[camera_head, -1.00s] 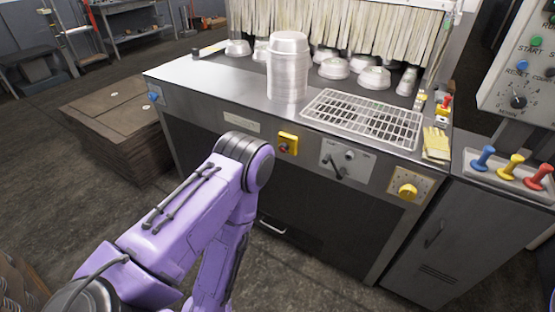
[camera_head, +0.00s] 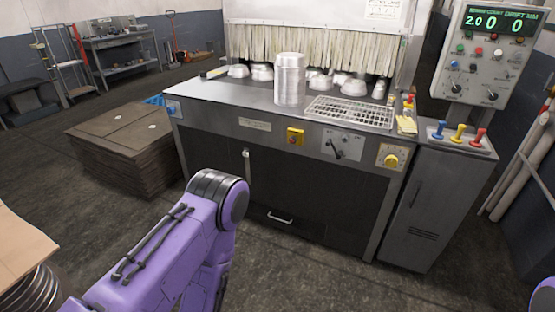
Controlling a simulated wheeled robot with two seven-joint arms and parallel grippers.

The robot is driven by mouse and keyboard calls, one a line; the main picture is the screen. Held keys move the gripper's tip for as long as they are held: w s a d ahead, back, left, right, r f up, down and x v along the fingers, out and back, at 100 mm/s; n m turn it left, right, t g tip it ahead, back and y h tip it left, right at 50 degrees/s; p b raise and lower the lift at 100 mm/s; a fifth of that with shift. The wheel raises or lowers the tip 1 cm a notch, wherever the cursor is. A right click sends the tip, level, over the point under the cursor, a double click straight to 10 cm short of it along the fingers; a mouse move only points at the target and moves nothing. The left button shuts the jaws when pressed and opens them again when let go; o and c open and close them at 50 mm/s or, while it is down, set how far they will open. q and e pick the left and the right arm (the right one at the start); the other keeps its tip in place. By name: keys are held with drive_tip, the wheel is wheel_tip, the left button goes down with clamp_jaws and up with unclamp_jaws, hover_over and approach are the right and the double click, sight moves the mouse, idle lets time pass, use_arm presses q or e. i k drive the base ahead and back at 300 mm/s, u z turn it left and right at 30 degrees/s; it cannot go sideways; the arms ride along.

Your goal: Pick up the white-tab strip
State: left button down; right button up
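My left arm comes in from the lower left and bends down at the elbow, apart from the machine in the picture. Its gripper is out of view. Only a small purple piece of mine shows at the lower right edge, and my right gripper is out of view.
Several pans sit by the strip curtain (camera_head: 300,48). Flat cardboard (camera_head: 115,140) is piled at the left. A control box (camera_head: 490,55) hangs at the right. Floor in front is clear.

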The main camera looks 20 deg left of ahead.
sight(245, 154)
drive_tip(key=u, duration=1.05)
drive_tip(key=i, duration=1.35)
drive_tip(key=z, duration=0.5)
